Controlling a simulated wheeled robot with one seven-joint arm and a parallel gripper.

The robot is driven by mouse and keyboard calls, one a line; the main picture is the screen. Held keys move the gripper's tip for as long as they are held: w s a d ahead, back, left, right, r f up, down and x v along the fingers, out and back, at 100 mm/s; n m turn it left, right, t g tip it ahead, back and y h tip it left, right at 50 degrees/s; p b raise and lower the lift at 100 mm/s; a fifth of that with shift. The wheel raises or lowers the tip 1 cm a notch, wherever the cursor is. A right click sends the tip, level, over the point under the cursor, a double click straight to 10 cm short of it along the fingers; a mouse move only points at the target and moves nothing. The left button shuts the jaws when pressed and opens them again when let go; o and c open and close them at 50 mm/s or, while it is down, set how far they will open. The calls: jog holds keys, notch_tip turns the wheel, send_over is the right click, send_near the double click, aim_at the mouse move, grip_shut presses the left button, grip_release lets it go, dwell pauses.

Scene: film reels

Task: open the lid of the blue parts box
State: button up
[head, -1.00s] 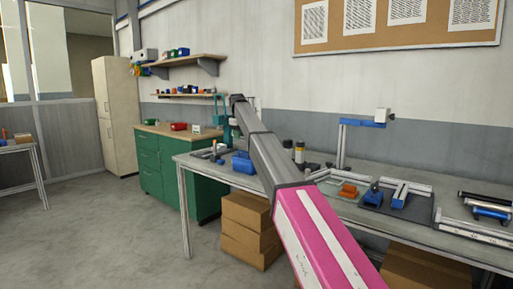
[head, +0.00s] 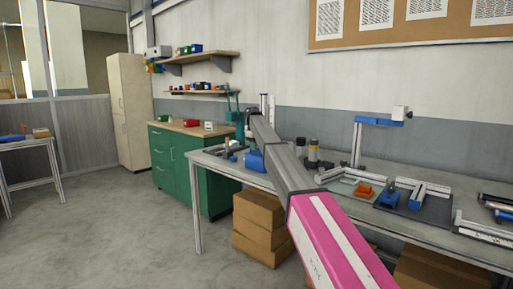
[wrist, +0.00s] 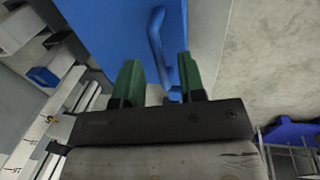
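The blue parts box (head: 253,161) stands on the grey workbench in the head view, partly hidden behind my arm. In the wrist view a large flat blue face (wrist: 112,25), which looks like part of the box, fills the top middle. A blue bar handle (wrist: 157,38) stands out from it. My gripper (wrist: 159,72) has two green fingers spread apart, with the near end of the handle showing in the gap between them. I cannot tell whether the fingers touch it. The head view does not show the fingers clearly, nor whether the lid is shut.
The grey workbench (head: 228,170) also carries dark bottles (head: 313,150), an orange part (head: 365,190) and blue-and-grey fixtures (head: 390,196) to the right. A green cabinet (head: 178,175) stands left behind it. Cardboard boxes (head: 258,215) sit under the bench.

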jog(key=shift+f, duration=0.25)
grip_shut()
jog(key=shift+w+r, duration=0.1)
